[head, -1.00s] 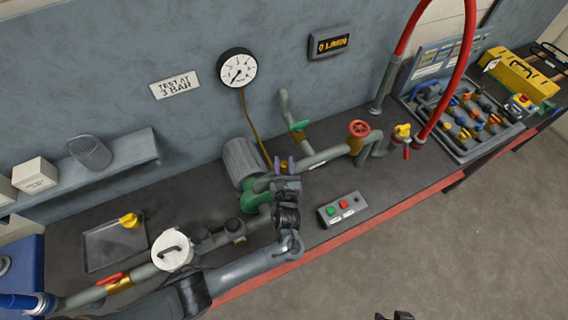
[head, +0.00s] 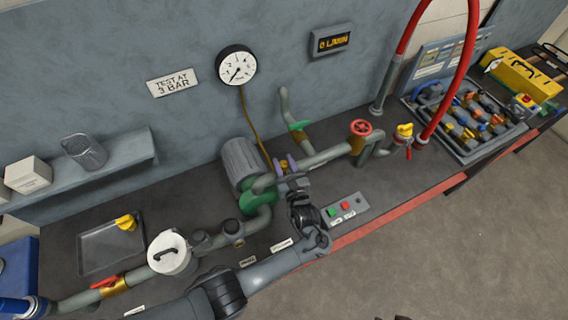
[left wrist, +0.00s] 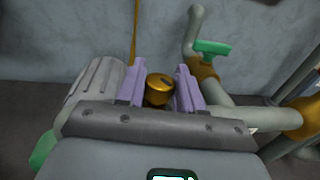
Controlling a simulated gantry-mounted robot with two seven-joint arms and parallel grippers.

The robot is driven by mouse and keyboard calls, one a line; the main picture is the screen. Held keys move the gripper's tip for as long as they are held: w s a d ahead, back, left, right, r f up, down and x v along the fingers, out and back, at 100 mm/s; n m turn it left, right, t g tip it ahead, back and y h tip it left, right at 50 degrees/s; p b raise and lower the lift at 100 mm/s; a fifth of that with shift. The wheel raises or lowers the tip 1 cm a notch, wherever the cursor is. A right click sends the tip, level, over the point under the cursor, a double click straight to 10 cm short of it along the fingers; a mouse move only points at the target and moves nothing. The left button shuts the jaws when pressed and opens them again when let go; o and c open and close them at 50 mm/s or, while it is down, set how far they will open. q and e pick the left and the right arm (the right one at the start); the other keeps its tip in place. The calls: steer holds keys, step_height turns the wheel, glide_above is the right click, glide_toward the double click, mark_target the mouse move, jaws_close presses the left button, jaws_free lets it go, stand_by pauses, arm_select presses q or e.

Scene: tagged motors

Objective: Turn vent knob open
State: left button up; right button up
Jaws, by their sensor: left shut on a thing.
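The vent knob, a small brass-coloured cap (left wrist: 160,86), sits between the two lilac fingers of my left gripper (left wrist: 160,92) in the left wrist view. The fingers are shut on its sides, and its top shows between them. In the head view my left gripper (head: 287,166) is at the pipe just right of the green and grey pump (head: 244,162). My own wrist and fingers hide most of the knob there. My right gripper cannot be made out; only a dark sliver shows at the bottom edge.
The pressure gauge (head: 236,65) hangs on the wall above, with a thin line running down from it. A green-handled valve (head: 299,126) and a red handwheel (head: 361,128) stand on the pipework to the right. A button box (head: 343,209) lies close to my left wrist.

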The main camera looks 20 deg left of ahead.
arm_select(q)
steer(key=o, duration=0.9)
